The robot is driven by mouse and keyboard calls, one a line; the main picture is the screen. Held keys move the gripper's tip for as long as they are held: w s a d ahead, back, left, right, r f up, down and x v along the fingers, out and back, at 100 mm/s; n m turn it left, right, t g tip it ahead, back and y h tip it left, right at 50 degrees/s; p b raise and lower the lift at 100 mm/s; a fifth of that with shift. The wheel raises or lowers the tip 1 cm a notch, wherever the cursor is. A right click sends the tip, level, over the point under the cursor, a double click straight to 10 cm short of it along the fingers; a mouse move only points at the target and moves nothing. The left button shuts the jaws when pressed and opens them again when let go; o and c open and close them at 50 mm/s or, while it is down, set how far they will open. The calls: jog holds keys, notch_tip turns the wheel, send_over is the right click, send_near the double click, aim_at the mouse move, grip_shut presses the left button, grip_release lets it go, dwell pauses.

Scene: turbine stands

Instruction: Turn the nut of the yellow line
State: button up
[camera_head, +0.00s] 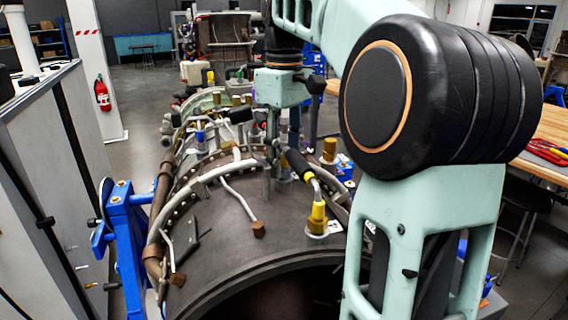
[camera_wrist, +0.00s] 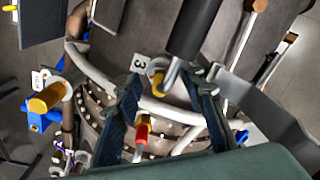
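In the wrist view the yellow fitting (camera_wrist: 157,84) shows between the two fingers, beside a tag marked 3, partly hidden by the tube. The black sleeve (camera_wrist: 195,25) runs up from it in that view. My gripper (camera_head: 281,158) points down over the casing, to the left of and behind the fitting. In the wrist view my gripper (camera_wrist: 168,84) has its dark fingers spread apart with nothing clasped between them.
A red-and-yellow fitting (camera_wrist: 142,132) lies close by between the fingers in the wrist view. A thick gold cylinder (camera_head: 330,150) stands behind the yellow fitting. Pale pipes (camera_head: 205,180) and brown-ended tubes cross the casing. A blue stand (camera_head: 128,240) flanks it at left.

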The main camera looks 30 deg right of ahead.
jog(key=shift+f, duration=0.3)
jog(key=shift+c, duration=0.5)
grip_shut()
jog(key=shift+r, duration=0.1)
jog(key=shift+a+r+m+p, duration=0.1)
jog(key=shift+m+p, duration=0.75)
jog(key=shift+m, duration=0.25)
jog(key=m+p, duration=0.2)
jog(key=m, duration=0.1)
jog(key=shift+m, duration=0.3)
jog(key=m+p, duration=0.2)
jog(key=m, duration=0.4)
jog(key=shift+m, duration=0.4)
